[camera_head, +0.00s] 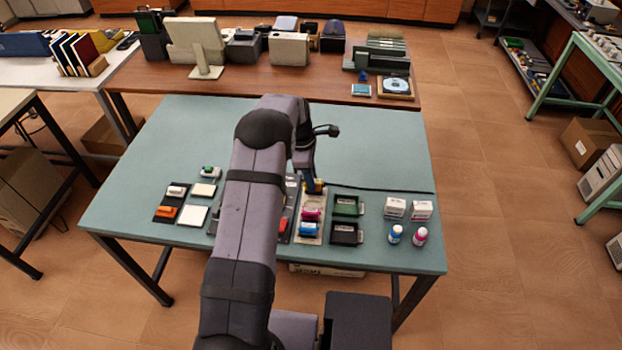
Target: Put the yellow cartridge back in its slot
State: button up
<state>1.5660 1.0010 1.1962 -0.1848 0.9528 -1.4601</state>
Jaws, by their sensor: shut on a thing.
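My gripper (311,182) points down over the middle of the teal table and is shut on the yellow cartridge (317,187). Only a small yellow part shows beside the fingers. Just below it in the picture is a pale cartridge holder (300,239) with a pink cartridge (311,214) and a blue cartridge (308,229) in a row. The yellow cartridge is at the far end of this row. I cannot tell whether it touches the holder, and the slot under it is hidden by the gripper.
White boxes (396,207) and small bottles (395,234) stand further right. My arm hides things to the left. A dark cable (390,190) crosses the table. The table's far right is clear.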

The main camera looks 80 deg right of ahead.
jog(key=shift+f+b, duration=2.05)
jog(key=shift+f, duration=1)
jog(key=shift+f+b, duration=0.3)
jog(key=shift+f, duration=0.35)
dwell(0.3)
jog(key=o, duration=1.4)
jog(key=shift+c, duration=0.2)
jog(key=shift+r, duration=0.1)
jog(key=shift+r+p, duration=2.65)
jog(key=shift+r, duration=1.05)
